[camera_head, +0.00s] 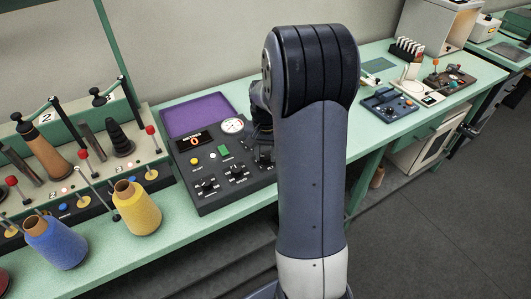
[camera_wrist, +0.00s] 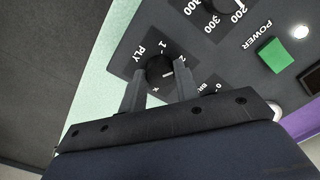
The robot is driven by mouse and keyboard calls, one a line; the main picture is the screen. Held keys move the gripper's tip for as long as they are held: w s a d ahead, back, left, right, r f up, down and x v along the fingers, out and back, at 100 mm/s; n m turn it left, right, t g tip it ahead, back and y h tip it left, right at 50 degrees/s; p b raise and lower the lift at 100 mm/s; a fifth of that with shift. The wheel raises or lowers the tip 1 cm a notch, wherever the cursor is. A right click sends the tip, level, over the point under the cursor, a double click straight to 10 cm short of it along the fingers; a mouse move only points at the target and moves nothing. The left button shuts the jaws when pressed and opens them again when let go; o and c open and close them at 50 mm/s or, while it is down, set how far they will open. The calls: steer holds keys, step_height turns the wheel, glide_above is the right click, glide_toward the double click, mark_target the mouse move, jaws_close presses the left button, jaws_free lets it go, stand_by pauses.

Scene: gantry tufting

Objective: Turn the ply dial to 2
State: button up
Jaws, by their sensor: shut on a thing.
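The black ply dial (camera_wrist: 160,70) is on the dark control panel (camera_wrist: 205,55), beside the label PLY, in the wrist view. My gripper (camera_wrist: 159,82) has one finger on each side of the dial and is shut on it. A short white mark on the dial points right, toward the right finger. A 1 shows above the dial and a 2 at its upper right near that finger; other marks are partly covered. In the head view my arm hides the dial and fingertips, and the panel (camera_head: 198,162) shows left of the arm.
A green POWER button (camera_wrist: 275,55) and a larger dial (camera_wrist: 220,10) are nearby. In the head view, yellow (camera_head: 137,208) and blue (camera_head: 55,242) thread cones stand left of the panel on the green bench (camera_head: 165,238). Small devices (camera_head: 390,104) stand to the right.

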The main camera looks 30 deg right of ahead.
mark_target(266, 156)
steer(key=o, duration=1)
steer(key=shift+r, duration=0.1)
step_height(266, 156, up, 11)
steer(key=shift+f+b, duration=0.15)
steer(key=shift+b, duration=0.25)
step_height(266, 156, down, 11)
steer(key=shift+r+p, duration=0.1)
steer(key=shift+p, duration=0.3)
steer(key=shift+n, duration=0.3)
